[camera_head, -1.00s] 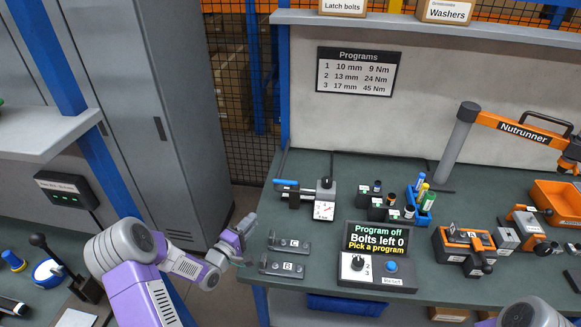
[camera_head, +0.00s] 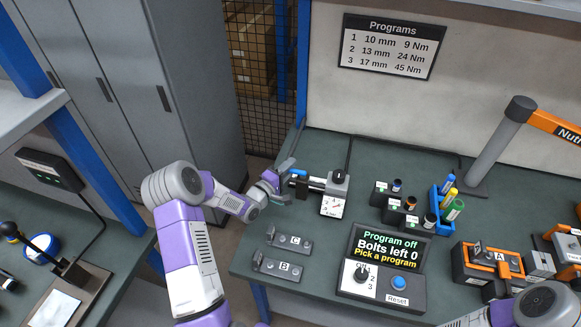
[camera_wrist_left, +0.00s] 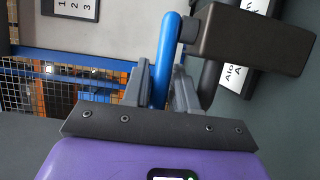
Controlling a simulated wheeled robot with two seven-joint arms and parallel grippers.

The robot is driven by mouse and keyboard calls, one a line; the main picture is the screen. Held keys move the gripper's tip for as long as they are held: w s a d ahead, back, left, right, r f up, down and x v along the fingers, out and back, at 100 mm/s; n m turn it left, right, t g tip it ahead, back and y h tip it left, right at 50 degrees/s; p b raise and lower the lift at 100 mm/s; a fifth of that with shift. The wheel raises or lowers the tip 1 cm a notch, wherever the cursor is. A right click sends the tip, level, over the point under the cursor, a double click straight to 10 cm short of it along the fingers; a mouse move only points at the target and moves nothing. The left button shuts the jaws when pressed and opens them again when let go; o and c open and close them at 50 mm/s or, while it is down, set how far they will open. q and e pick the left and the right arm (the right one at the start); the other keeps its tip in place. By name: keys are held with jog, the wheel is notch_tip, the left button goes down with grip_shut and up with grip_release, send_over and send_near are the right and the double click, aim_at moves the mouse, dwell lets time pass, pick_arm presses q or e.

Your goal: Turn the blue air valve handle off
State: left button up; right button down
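The blue valve handle (camera_head: 299,172) is on the valve at the back left of the bench, mostly covered by my left gripper in the head view. My left gripper (camera_head: 287,180) is at the handle, its fingers spread apart. In the left wrist view the blue handle (camera_wrist_left: 165,50) runs between the two fingers (camera_wrist_left: 161,82), with narrow gaps; whether it touches either is hard to tell. The dark valve body (camera_wrist_left: 250,40) is to the right there. A white dial gauge (camera_head: 332,206) is beside the valve in the head view. My right gripper is out of view.
Two grey brackets, C (camera_head: 290,242) and B (camera_head: 278,266), lie in front of the valve. The program box (camera_head: 380,270) is to their right. Sockets and a blue bottle tray (camera_head: 437,222) stand farther right. A grey cabinet (camera_head: 190,80) is behind my left arm.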

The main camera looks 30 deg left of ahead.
pick_arm(q)
jog(key=shift+w, duration=0.45)
grip_shut()
jog(key=shift+d, duration=0.1)
